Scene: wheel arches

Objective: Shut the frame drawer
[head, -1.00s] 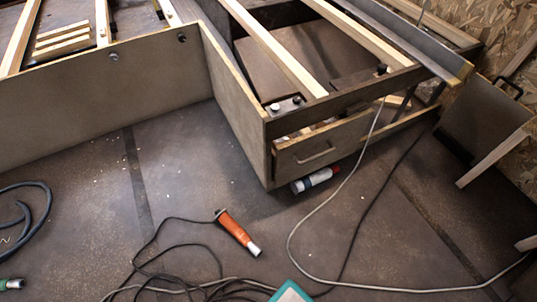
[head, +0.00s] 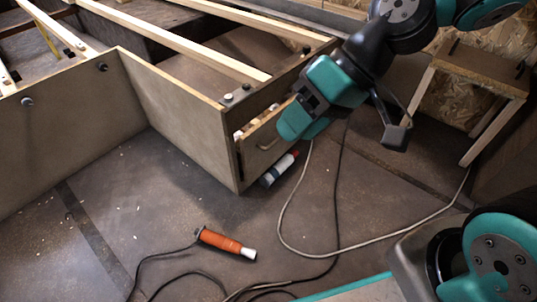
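The frame drawer (head: 258,150) is in the end of the wooden frame (head: 185,115), low down, in the head view. Its front stands a little out from the frame, and a gap with pale contents shows above its top edge.
A white and red tube (head: 278,171) lies on the floor just below the drawer. An orange-handled tool (head: 224,243) with a black cable lies in front. Cables cross the floor. A wooden stand (head: 482,75) is at the right. Floor at the left is clear.

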